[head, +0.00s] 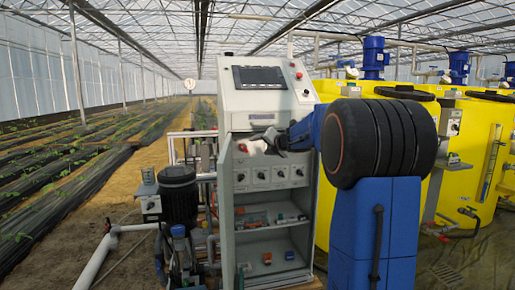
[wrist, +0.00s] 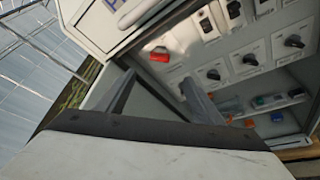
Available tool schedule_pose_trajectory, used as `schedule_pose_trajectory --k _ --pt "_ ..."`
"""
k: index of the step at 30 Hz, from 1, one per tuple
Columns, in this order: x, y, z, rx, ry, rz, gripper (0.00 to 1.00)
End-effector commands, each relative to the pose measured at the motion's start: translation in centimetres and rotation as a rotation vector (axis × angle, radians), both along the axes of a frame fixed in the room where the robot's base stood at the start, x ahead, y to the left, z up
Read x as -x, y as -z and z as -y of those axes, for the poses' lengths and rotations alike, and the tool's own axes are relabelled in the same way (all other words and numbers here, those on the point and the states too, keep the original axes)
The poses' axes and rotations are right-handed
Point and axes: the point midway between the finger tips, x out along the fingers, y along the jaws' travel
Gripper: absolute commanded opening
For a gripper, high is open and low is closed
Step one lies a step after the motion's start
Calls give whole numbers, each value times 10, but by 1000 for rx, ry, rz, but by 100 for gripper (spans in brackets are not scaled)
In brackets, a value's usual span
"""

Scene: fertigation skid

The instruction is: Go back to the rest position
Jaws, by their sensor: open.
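My gripper (head: 270,142) is in front of the grey control cabinet (head: 240,92), at the height of its upper switch panel, at the end of my blue arm. In the wrist view my gripper (wrist: 158,92) has its two dark fingers apart, with nothing seen between them. Behind the fingers is the cabinet's switch panel, with a red switch (wrist: 159,56) and several black rotary knobs (wrist: 250,59). I cannot tell whether a finger touches the cabinet. My arm's thick black joint and blue column hide part of the cabinet's right side in the head view.
The cabinet has a screen (head: 259,77) on top and shelves with small parts (head: 267,258) below. A dark pump motor (head: 178,195) and white pipes (head: 100,255) stand at left. Yellow tanks (head: 476,150) stand at right. An earth aisle (head: 120,200) is open at left.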

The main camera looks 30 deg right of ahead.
Motion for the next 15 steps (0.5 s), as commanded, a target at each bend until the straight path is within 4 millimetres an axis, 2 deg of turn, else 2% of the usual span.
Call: schedule_pose_trajectory --k 4,15 --pt "8 -2 0 0 0 0 61" --pt "8 -2 0 0 0 0 61"
